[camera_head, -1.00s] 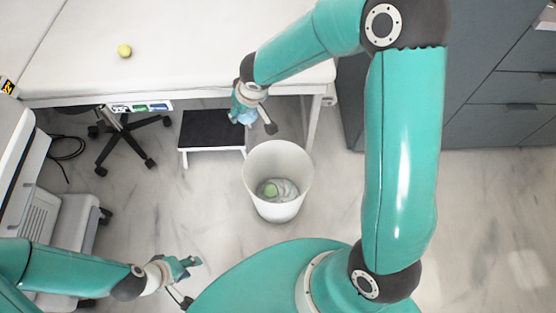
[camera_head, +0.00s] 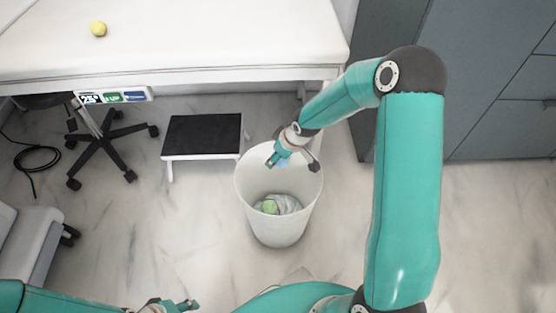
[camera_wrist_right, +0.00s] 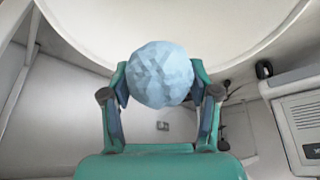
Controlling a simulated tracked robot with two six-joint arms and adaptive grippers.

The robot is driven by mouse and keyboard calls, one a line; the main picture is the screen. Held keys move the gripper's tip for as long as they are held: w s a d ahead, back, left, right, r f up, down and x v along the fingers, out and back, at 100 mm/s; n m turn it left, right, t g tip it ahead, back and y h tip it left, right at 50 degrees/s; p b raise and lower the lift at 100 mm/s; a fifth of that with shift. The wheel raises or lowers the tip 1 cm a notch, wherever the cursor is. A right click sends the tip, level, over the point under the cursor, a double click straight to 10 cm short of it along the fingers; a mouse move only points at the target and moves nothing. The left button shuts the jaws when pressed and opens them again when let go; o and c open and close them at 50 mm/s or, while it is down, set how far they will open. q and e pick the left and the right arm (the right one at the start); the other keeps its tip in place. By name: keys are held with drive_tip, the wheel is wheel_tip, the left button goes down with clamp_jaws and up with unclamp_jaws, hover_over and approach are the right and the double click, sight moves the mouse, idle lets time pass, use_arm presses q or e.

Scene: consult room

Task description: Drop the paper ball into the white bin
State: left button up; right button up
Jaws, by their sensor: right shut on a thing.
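The light blue, faceted paper ball (camera_wrist_right: 160,74) is between the fingertips of my right gripper (camera_wrist_right: 160,85) in the right wrist view. In the head view that gripper (camera_head: 279,160) is at the upper part of the white bin (camera_head: 277,226), over its opening; the ball is small and partly hidden there. The bin stands upright on the floor, with a green ball (camera_head: 270,207) and pale crumpled material inside. My left gripper (camera_head: 186,305) is at the bottom edge of the head view, far from the bin, its jaws unclear.
A white table (camera_head: 180,52) behind the bin carries a yellow ball (camera_head: 98,29). A black-topped step stool (camera_head: 202,136) stands left of the bin. A wheeled chair base (camera_head: 103,146) is farther left, and grey cabinets (camera_head: 470,80) stand at right.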

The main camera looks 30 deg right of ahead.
wheel_tip(320, 180, down, 6)
drive_tip(key=b, duration=0.4)
drive_tip(key=shift+r+b, duration=0.2)
drive_tip(key=shift+b, duration=0.15)
drive_tip(key=o, duration=0.8)
drive_tip(key=v, duration=1.2)
drive_tip(key=shift+s, duration=0.1)
